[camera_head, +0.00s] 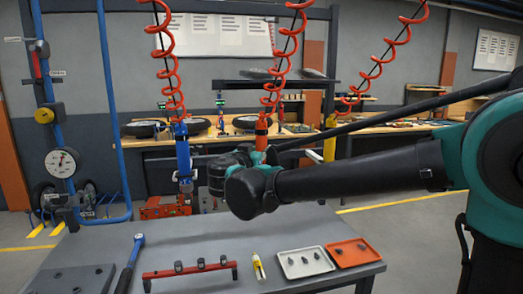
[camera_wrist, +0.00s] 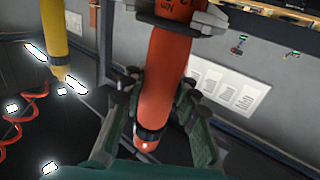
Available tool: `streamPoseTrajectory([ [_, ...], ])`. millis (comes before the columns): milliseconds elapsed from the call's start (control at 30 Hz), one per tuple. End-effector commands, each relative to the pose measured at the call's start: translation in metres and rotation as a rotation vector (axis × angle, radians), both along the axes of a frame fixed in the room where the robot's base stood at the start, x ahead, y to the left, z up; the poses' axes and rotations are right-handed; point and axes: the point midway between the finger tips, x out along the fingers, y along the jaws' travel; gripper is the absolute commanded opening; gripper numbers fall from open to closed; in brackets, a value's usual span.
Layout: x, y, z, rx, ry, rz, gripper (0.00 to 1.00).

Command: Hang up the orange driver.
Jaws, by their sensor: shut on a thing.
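The orange driver (camera_wrist: 168,75) runs lengthwise between the two dark fingers of my gripper (camera_wrist: 160,85) in the wrist view. My gripper is shut on it. Its dark-ringed end points down towards the wrist camera. Grey jaw-like pieces (camera_wrist: 208,20) flank the driver higher up; I cannot tell whether they belong to a holder. In the head view the top of the orange driver (camera_head: 261,133) shows beneath the middle red coiled hose (camera_head: 272,85). My arm hides its lower part and most of the gripper there.
A blue driver (camera_head: 183,155) hangs at left and a yellow driver (camera_head: 329,145) at right, both on red coils. The grey table (camera_head: 215,262) below carries a torque wrench (camera_head: 131,255), a red bar (camera_head: 190,271), a white tray (camera_head: 290,272) and an orange tray (camera_head: 345,262).

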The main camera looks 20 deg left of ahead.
Motion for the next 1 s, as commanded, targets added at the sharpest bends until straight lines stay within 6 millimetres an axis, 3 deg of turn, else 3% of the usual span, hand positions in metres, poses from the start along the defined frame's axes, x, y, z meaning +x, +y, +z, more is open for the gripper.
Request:
streamPoseTrajectory([
  [100,0.0,0.0,-0.001,0.0,-0.001,0.0,0.0],
  [133,0.0,0.0,-0.001,0.0,-0.001,0.0,0.3],
  [333,0.0,0.0,-0.001,0.0,-0.001,0.0,0.54],
  [733,-0.007,0.001,-0.002,0.0,0.0,0.001,0.54],
  [1000,-0.056,0.004,-0.001,0.0,0.0,0.005,0.54],
])
